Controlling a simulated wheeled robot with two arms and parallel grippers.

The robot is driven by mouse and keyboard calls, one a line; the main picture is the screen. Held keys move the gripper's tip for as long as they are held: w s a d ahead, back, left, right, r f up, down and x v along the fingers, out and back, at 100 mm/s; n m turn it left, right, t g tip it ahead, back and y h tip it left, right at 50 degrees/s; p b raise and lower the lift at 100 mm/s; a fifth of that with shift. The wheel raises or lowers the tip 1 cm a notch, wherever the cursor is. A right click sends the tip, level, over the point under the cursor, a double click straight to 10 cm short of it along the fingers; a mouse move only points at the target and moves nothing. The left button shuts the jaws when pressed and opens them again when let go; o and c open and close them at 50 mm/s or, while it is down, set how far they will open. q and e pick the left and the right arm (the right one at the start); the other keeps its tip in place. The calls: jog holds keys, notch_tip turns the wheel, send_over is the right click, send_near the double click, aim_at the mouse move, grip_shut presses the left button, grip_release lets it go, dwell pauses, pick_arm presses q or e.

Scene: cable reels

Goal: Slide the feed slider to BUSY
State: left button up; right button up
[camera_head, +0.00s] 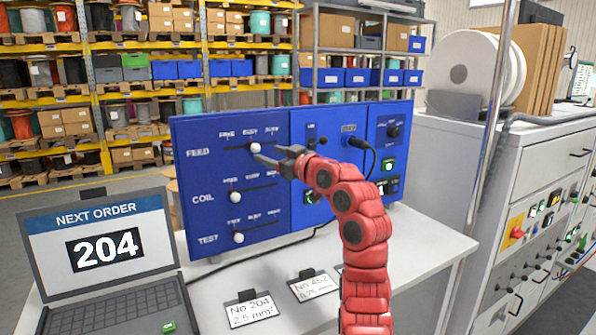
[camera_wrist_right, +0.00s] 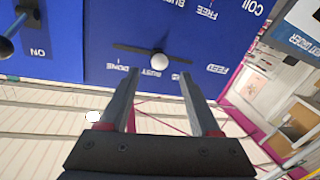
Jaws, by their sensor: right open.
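The blue control panel (camera_head: 270,200) stands upright on the table. Its top row, FEED, has a white slider knob (camera_head: 256,147) near the BUSY label, around mid-slot; the knob also shows in the right wrist view (camera_wrist_right: 160,62). The COIL knob (camera_head: 235,197) and TEST knob (camera_head: 238,238) sit toward the left of their slots. My right gripper (camera_head: 268,155) is open just in front of the FEED row. In the wrist view the FEED knob appears between and beyond its fingertips (camera_wrist_right: 158,78), with no visible grip on it. My left gripper is out of view.
A laptop (camera_head: 105,250) reading NEXT ORDER 204 stands at the left. Label cards (camera_head: 250,311) lie before the panel. A black cable (camera_head: 366,152) plugs into the panel right of my gripper. A grey cabinet (camera_head: 540,150) and metal post (camera_head: 490,130) stand at the right.

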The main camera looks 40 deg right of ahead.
jog(key=s+a+b, duration=0.1)
jog(key=s+b, duration=0.2)
jog(key=s, duration=0.9)
jog(key=shift+r, duration=0.1)
